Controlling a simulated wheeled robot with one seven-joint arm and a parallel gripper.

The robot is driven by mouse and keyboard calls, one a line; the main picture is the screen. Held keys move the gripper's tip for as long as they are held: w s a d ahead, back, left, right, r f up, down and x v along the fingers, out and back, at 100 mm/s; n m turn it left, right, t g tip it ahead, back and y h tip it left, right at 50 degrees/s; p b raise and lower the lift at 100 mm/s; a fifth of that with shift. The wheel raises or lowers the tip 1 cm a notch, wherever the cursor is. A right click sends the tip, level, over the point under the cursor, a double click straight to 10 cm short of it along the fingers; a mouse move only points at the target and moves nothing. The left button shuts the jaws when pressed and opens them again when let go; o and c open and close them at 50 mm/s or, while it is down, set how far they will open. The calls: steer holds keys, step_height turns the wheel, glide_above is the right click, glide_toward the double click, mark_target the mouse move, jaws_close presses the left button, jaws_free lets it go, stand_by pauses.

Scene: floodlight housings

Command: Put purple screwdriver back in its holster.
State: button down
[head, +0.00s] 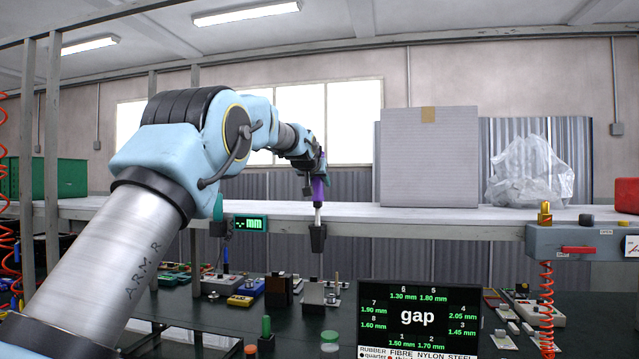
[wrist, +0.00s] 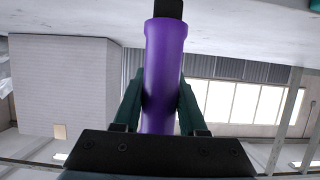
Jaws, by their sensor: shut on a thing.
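The purple screwdriver (head: 319,190) is upright in my gripper (head: 318,178), with its pale shaft pointing down. A black holster (head: 317,240) sits at the front edge of the long shelf, directly below the shaft in the head view. The shaft's lower end meets the holster's top in the picture; I cannot tell whether it is inside or just above or in front. In the wrist view the purple handle (wrist: 163,62) is between the two green fingers, which close on its sides. A dark piece (wrist: 169,8) shows past the handle's end; I cannot tell what it is.
The pale shelf (head: 352,212) runs across behind the bench. On it stand a large grey box (head: 429,157), a clear plastic bag (head: 530,172) and a green crate (head: 70,177). Below are a gap display screen (head: 418,317) and several small devices on the dark bench.

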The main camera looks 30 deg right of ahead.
mark_target(319, 206)
steer(key=shift+f+b, duration=2.75)
steer(key=shift+f, duration=0.7)
steer(key=c, duration=0.8)
jaws_free()
steer(key=o, duration=0.4)
steer(key=shift+f, duration=0.15)
steer(key=b+v, duration=0.4)
steer(key=v, duration=0.7)
steer(key=shift+b, duration=0.35)
